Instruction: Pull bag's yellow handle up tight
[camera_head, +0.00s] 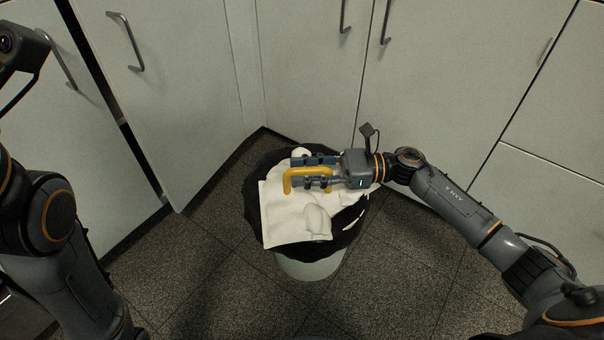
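The yellow handle (287,182) is a U-shaped bar above the black bag (254,200) that lines a pale round bin (312,266). My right gripper (296,172) reaches in from the right over the bin. Its two fingers are apart, one on the far side and one on the near side, with part of the handle between or beneath them. I cannot tell whether they touch it. My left arm stands at the left edge, and its fingers are outside the picture.
White crumpled paper or cloth (280,217) lies in the bin under the handle. The bin stands on dark tiled floor (215,275) in a corner between pale cabinets (165,95) with metal handles. Floor is clear in front of the bin.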

